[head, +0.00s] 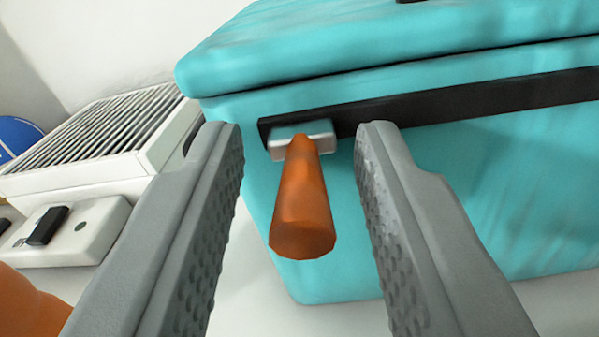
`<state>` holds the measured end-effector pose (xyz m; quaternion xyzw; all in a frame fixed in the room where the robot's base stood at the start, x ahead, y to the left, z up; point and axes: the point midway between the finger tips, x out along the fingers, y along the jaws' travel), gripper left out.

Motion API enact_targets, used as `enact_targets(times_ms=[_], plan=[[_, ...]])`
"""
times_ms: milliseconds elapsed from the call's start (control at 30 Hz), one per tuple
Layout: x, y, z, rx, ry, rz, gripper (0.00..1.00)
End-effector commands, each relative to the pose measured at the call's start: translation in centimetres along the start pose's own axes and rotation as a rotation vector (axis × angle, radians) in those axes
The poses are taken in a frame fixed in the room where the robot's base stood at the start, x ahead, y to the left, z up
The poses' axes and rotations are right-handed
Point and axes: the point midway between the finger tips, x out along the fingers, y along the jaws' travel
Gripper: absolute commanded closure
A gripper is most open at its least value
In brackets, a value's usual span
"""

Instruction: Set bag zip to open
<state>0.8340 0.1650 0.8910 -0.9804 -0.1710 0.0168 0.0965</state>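A teal bag (450,185) fills the right and middle of the head view. A black zip strip (470,100) runs across its front below the lid edge. At the strip's left end sits a silver slider (318,137) with an orange-brown pull tab (303,205) pointing toward me. My gripper (303,135) is open, with one grey finger to the left of the pull tab and the other to its right. I see gaps between the tab and both fingers. The bag's far right side is out of frame.
A white slatted unit (100,125) stands left of the bag. In front of it is a white box with a black switch (47,226). A blue round object (18,138) and an orange object (28,305) are at the left edge.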

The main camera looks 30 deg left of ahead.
Motion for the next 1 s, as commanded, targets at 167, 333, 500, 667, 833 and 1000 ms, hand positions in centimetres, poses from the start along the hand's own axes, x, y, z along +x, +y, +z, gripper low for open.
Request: enact_targets(times_ms=[167, 333, 500, 667, 833, 1000], plan=[[0.0, 0.0, 0.0, 0.000, 0.000, 0.000, 0.67], [-1.0, 0.1, 0.0, 0.000, 0.000, 0.001, 0.67], [-3.6, 0.1, -0.1, 0.000, 0.001, 0.001, 0.67], [-6.6, 0.0, -0.1, 0.001, 0.001, 0.001, 0.67], [-9.7, 0.0, 0.0, -0.001, 0.000, 0.001, 0.67], [-12.6, 0.0, -0.1, 0.000, 0.001, 0.001, 0.67]])
